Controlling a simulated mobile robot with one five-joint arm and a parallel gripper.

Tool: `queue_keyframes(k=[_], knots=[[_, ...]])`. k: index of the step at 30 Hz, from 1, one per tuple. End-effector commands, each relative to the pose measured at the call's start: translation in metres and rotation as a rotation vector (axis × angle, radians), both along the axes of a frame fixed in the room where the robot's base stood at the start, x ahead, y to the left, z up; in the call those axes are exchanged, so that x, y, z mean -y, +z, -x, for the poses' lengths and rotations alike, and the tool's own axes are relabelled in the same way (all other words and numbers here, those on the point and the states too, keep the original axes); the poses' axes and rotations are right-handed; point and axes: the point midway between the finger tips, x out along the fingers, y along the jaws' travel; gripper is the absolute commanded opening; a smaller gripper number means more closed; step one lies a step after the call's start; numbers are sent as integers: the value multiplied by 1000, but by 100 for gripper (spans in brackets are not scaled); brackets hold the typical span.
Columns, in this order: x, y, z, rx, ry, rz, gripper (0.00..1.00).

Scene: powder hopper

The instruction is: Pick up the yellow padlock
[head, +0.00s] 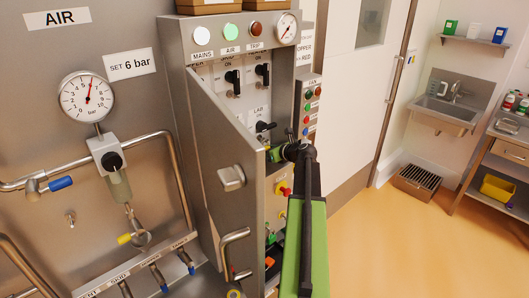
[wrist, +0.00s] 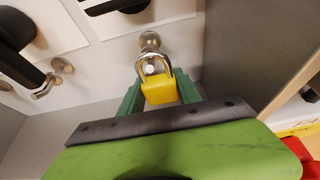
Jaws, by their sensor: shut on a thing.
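The yellow padlock (wrist: 160,90) shows in the wrist view with its metal shackle upward. My gripper (wrist: 158,98) has its green fingers on both sides of the padlock body and is shut on it. The shackle is close to a round metal fitting (wrist: 150,41) on the pale panel; I cannot tell whether it is still hooked there. In the head view my gripper (head: 275,153) is inside the open cabinet, in front of the lower switches. The padlock cannot be made out there.
The open cabinet door (head: 222,150) stands just left of my arm. Black rotary switches (head: 233,82) are above my gripper. A red and yellow button (head: 284,190) sits below. Pipes and a pressure gauge (head: 87,97) are at left. Open floor (head: 400,240) lies to the right.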

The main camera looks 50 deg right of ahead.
Motion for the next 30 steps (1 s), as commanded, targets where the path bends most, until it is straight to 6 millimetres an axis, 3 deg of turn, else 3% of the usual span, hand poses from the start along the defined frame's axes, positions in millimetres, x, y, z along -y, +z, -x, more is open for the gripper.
queue_keyframes(k=[5, 13, 19, 26, 30], knots=[[0, 0, 0, 0, 0, 0, 0], [1, 3, 1, 0, -1, -1, 0], [1, 23, 1, 0, -1, -1, 0], [-5, 15, 61, 0, -5, 0, 0], [-9, 15, 107, 1, -6, -1, 0]])
